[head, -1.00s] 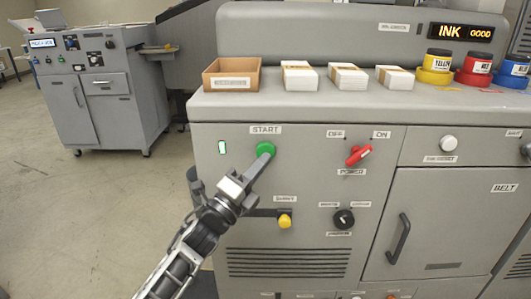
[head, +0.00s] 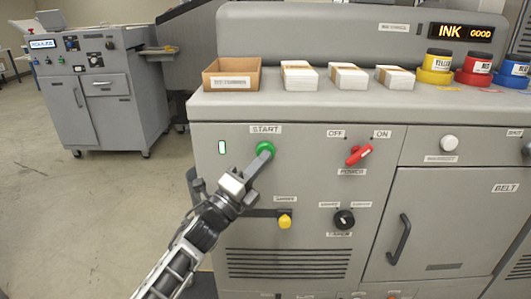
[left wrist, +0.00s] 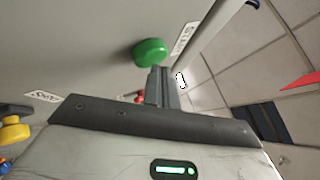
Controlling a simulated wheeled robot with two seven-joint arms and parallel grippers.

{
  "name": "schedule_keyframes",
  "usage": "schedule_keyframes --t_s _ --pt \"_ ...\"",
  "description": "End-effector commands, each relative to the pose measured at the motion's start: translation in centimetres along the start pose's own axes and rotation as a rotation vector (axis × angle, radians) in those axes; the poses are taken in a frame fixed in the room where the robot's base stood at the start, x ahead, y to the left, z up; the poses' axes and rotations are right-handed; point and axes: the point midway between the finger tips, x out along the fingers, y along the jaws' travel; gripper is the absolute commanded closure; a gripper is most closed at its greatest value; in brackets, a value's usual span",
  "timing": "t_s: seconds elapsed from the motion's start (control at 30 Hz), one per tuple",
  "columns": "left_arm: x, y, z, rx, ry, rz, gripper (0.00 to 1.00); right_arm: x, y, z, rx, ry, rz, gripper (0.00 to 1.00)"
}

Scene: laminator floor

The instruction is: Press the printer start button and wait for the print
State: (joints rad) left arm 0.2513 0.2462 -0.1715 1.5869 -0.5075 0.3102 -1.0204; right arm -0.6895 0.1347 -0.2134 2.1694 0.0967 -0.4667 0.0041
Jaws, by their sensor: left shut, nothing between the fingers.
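The green start button (head: 265,149) sits under the START label on the printer's grey front panel (head: 300,220). My left gripper (head: 262,158) is shut and empty, with its fingertips at the lower edge of the button and partly over it. In the left wrist view the green button (left wrist: 150,52) shows just beyond the shut fingertips (left wrist: 160,70); I cannot tell whether they touch it. A small lit indicator (head: 222,147) is to the left of the button. The red power switch (head: 358,155) points toward ON. My right gripper is not in view.
A yellow knob (head: 285,221) and a black dial (head: 344,219) are lower on the panel. A cardboard tray (head: 232,75), card stacks (head: 348,77) and ink jars (head: 435,67) stand on top. The ink display (head: 462,32) reads GOOD. Open floor (head: 80,210) lies left.

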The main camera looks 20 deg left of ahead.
Motion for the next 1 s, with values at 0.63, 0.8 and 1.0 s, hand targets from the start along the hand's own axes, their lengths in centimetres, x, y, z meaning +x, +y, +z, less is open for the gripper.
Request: schedule_keyframes --t_s 0.63,0.8,1.0 --pt "0.54 0.42 0.39 0.001 0.000 0.000 1.00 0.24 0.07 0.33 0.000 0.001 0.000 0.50" --pt "0.70 0.51 0.52 0.001 0.000 0.000 1.00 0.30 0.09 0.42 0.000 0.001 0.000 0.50" --pt "0.73 0.51 0.56 0.000 -0.001 0.000 1.00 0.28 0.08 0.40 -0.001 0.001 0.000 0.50"
